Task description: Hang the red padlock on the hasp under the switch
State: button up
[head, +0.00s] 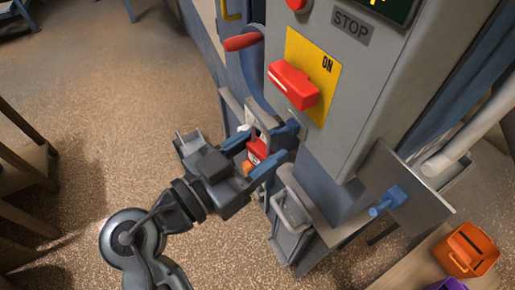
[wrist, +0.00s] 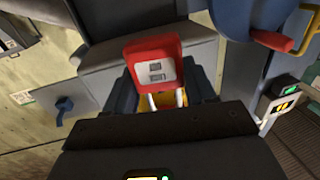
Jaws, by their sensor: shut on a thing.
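The red padlock (head: 257,148) sits between the blue fingers of my gripper (head: 254,155), which is shut on it. In the wrist view the padlock (wrist: 141,53) shows a red body with a pale label, and its light shackle legs run down towards my gripper. The red switch (head: 294,84) is on a yellow plate marked ON, on the grey cabinet. My gripper is below and left of the switch. A small blue fitting (head: 288,131) under the switch, perhaps the hasp, is close to the fingertips. Whether the shackle touches it I cannot tell.
A red-ended lever (head: 242,41) sticks out left of the switch. A grey panel with a blue peg (head: 389,199) juts out at lower right, with an orange bin (head: 466,249) beyond. A wooden rack (head: 25,165) stands far left. Open floor lies left of the cabinet.

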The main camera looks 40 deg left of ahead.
jog(key=shift+w+d, duration=0.1)
jog(key=shift+w, duration=0.1)
dwell(0.5)
jog(key=shift+w+d+b, duration=0.3)
jog(key=shift+w+b, duration=0.1)
jog(key=shift+w, duration=0.35)
jog(key=shift+w+d+b, duration=0.25)
jog(key=shift+w+b, duration=0.15)
jog(key=shift+w, duration=0.3)
jog(key=shift+d+f+b, duration=0.1)
jog(key=shift+f+b, duration=0.75)
jog(key=shift+b, duration=0.15)
jog(key=o, duration=1.1)
jog(key=shift+o, duration=0.4)
jog(key=shift+w, duration=0.1)
jog(key=shift+d, duration=0.15)
jog(key=shift+s+a+f+b, duration=0.1)
jog(key=shift+s+a+b, duration=0.6)
jog(key=shift+s, duration=0.9)
jog(key=shift+s+a+f+b, duration=0.1)
jog(key=shift+s+a+b, duration=0.6)
jog(key=shift+s, duration=0.85)
jog(key=shift+s+a+b, duration=0.55)
jog(key=shift+s+a, duration=0.2)
jog(key=shift+s, duration=0.85)
